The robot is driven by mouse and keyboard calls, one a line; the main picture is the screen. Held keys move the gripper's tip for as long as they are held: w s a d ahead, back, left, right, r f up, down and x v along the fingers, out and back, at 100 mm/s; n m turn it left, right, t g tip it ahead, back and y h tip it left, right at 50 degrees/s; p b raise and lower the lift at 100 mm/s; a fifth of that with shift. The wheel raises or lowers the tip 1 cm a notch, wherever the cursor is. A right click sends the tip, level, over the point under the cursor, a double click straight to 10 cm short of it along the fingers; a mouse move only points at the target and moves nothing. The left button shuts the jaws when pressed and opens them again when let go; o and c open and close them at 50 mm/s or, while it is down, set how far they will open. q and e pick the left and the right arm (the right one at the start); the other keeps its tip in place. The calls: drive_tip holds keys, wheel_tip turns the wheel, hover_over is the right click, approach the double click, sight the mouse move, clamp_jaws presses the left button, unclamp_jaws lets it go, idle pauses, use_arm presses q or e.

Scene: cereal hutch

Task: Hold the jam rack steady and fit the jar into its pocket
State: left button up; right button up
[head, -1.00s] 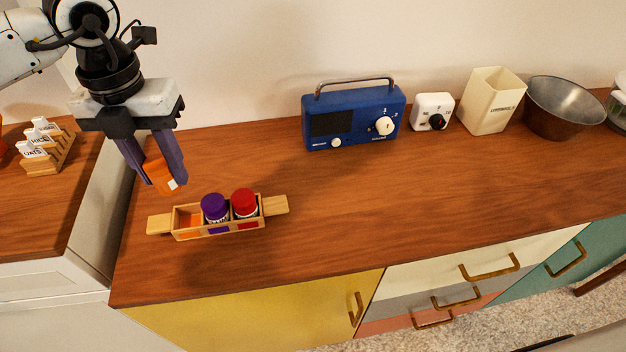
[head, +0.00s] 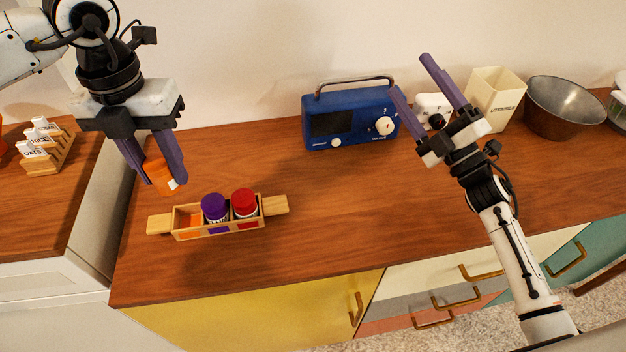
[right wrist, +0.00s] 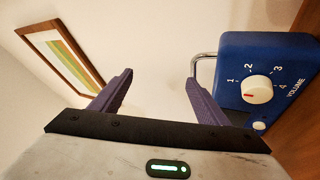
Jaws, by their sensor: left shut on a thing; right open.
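The wooden jam rack (head: 190,236) stands on the counter at the left in the head view. Its left pocket is empty and shows an orange patch. A purple-lidded jar (head: 214,207) is in the middle pocket and a red-lidded jar (head: 244,203) in the right one. My left gripper (head: 160,180) is shut on an orange jar (head: 160,174), held tilted above and behind the rack's left end. My right gripper (head: 408,76) is open and empty, raised in front of the radio's right end, well right of the rack. It also shows open in the right wrist view (right wrist: 158,90).
A blue radio (head: 345,121), white timer (head: 428,103), cream utensil holder (head: 493,98) and metal bowl (head: 563,108) line the back. A rack of labelled cards (head: 45,152) stands far left. The counter (head: 330,210) right of the jam rack is clear.

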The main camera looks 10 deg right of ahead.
drive_tip(key=s+a+n+g+y, duration=0.2)
drive_tip(key=a+n+g+y, duration=0.35)
drive_tip(key=a+n, duration=0.45)
drive_tip(key=s+a+n+g+y, duration=0.2)
drive_tip(key=a+n+g+y, duration=0.35)
drive_tip(key=a+n, duration=0.45)
drive_tip(key=n+g+h, duration=0.6)
drive_tip(key=n+g, duration=0.4)
drive_tip(key=n, duration=0.4)
approach(261, 205)
drive_tip(key=shift+w+d+r, duration=0.15)
drive_tip(key=shift+d, duration=0.2)
drive_tip(key=shift+a+f, duration=0.1)
drive_tip(key=shift+f, duration=0.2)
drive_tip(key=x, duration=1.1)
drive_tip(key=shift+a, duration=0.3)
drive_tip(key=shift+r, duration=0.1)
drive_tip(key=c, duration=1.2)
